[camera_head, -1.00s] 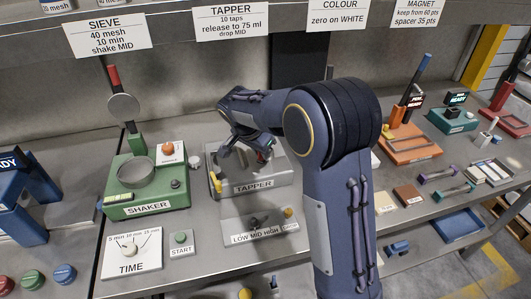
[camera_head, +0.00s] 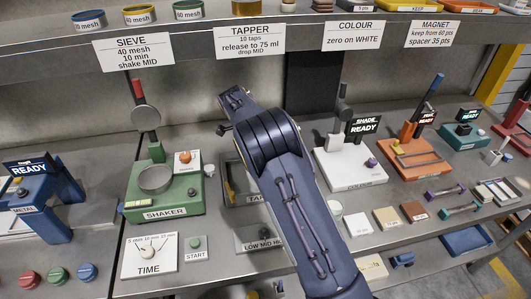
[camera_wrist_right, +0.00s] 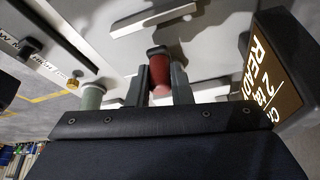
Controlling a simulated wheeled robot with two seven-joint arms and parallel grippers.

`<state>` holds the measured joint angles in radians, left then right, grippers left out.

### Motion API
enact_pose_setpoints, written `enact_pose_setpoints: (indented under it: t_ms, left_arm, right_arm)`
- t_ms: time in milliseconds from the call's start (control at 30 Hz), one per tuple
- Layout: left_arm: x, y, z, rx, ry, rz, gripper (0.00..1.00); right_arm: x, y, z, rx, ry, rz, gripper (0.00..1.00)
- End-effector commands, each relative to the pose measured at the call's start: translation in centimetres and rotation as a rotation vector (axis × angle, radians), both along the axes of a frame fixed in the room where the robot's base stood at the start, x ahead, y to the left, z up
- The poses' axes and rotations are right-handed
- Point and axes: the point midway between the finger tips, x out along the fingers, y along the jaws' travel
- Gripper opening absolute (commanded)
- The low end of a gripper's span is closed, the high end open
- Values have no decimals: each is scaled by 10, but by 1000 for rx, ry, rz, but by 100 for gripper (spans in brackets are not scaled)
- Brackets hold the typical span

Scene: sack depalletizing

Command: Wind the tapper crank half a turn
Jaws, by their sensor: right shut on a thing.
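The tapper (camera_head: 236,186) is a grey machine in the middle of the bench in the head view, mostly hidden behind my right arm. In the right wrist view my right gripper (camera_wrist_right: 160,88) is shut on a red handle (camera_wrist_right: 159,66), which appears to be the tapper crank's grip. The handle stands between the two fingers. The crank's arm and its angle cannot be made out. My right gripper is hidden behind its own arm in the head view. My left gripper is not in view.
A lit READY display (camera_wrist_right: 268,75) stands close to the right of the fingers in the wrist view. A grey-green cylinder (camera_wrist_right: 92,97) is at their left. The green shaker (camera_head: 165,195) is left of the tapper, and the white colour unit (camera_head: 350,165) is right.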

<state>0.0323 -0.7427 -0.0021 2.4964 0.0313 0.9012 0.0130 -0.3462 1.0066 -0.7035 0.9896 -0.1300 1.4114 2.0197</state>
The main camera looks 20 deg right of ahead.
Motion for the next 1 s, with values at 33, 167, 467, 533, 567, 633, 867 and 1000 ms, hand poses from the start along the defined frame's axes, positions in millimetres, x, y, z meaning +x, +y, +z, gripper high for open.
enact_pose_setpoints:
  t_ms: [33,167,467,533,567,633,867,1000]
  left_arm:
    - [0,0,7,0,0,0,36]
    - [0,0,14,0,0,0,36]
    - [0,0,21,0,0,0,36]
    - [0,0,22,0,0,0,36]
    - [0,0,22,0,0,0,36]
    - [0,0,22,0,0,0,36]
    - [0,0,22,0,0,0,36]
    - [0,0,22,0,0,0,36]
  right_arm:
    - [3,-1,4,-2,-1,-33,0]
    - [6,-3,3,-1,-1,-111,0]
    - [11,-4,2,-1,-3,-213,0]
    - [11,-5,1,0,-2,-222,0]
    - [12,-5,1,0,-2,-226,0]
    - [12,-5,1,0,-2,-230,0]
    - [12,-5,1,0,-2,-232,0]
    - [12,-5,1,0,-3,-231,21]
